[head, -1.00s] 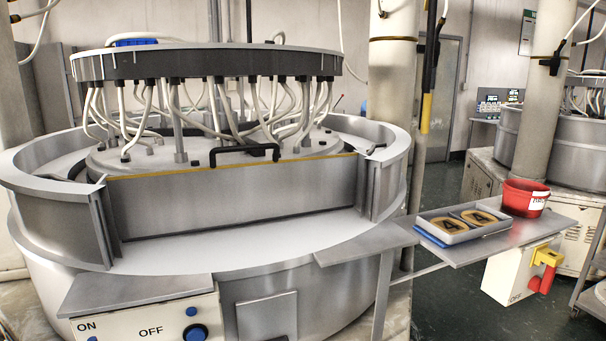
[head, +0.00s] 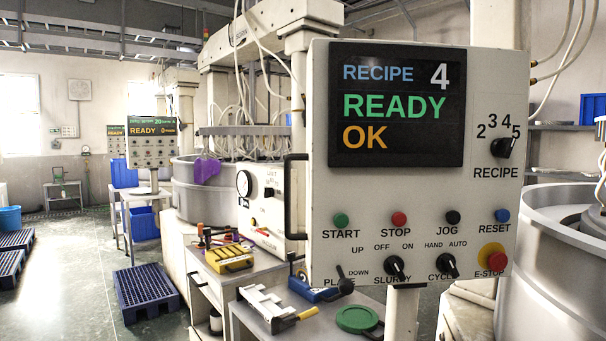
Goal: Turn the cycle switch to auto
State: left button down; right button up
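The cycle switch (head: 447,266) is a black rotary knob with a pale mark, low on the right half of the white control panel (head: 400,200). HAND is printed above it to the left and AUTO above it to the right. Its mark appears to lean up and left, toward HAND. The CYCLE label below is partly covered by the knob. The panel's screen (head: 397,104) reads RECIPE 4, READY, OK. Neither of my grippers is in view.
Left of the cycle switch is the slurry knob (head: 394,267); right of it is the red-and-yellow E-stop (head: 491,257). The black jog button (head: 453,217) is above. A black handle (head: 294,200) sticks out at the panel's left edge. A tool cart (head: 235,285) stands below left.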

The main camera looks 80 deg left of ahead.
aim_at(446, 263)
jog(key=k+j+u, duration=0.15)
jog(key=u, duration=2.4)
